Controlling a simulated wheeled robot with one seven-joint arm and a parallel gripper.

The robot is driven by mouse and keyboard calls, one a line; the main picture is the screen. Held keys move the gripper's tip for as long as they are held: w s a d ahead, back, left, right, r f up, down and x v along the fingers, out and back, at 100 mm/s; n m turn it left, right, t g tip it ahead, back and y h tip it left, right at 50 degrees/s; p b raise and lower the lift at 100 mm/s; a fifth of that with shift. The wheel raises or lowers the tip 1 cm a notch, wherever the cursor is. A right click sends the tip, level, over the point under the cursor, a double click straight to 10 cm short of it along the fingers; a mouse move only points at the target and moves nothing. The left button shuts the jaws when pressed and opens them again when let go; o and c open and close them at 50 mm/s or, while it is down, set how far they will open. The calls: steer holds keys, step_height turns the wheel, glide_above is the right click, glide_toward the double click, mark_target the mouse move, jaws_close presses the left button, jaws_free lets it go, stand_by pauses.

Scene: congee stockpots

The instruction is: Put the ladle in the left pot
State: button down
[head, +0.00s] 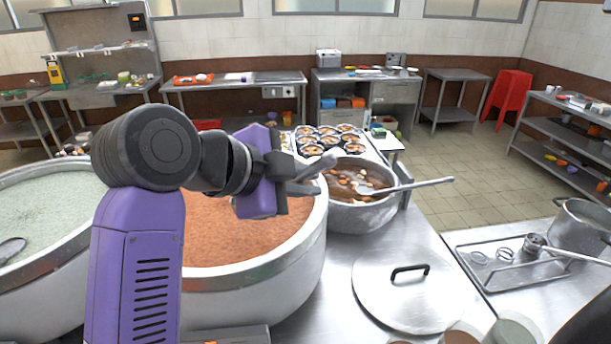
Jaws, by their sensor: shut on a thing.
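My gripper (298,180) is over the right side of the middle pot, shut on a pale grey rod, which looks like the handle of the ladle (323,163). Its end sticks out to the right of the jaws; the bowl of the ladle is hidden behind my gripper and arm. The left pot (40,295) is large and white, with pale greenish congee; a dark spoon or ladle head (11,249) shows in it at the left edge. The middle pot (262,293) is similar, with orange-brown congee. My arm covers the space between the two pots.
A smaller metal pot (362,217) of stew with its own ladle (415,185) stands right of the middle pot. A lid (405,298) lies on the counter. A tray (500,282) with utensils and a small pot (582,225) are at the right. Filled bowls (330,139) stand behind.

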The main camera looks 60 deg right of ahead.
step_height(320, 180, down, 8)
steer(key=b, duration=0.5)
steer(key=shift+r+b, duration=0.15)
steer(key=shift+b, duration=0.25)
steer(key=shift+a+f+b, duration=0.15)
steer(key=shift+f+b, duration=0.1)
steer(key=shift+b, duration=0.3)
stand_by(0.5)
steer(key=c, duration=1.3)
jaws_free()
steer(key=shift+c, duration=0.2)
steer(key=b+v, duration=0.1)
steer(key=v, duration=0.7)
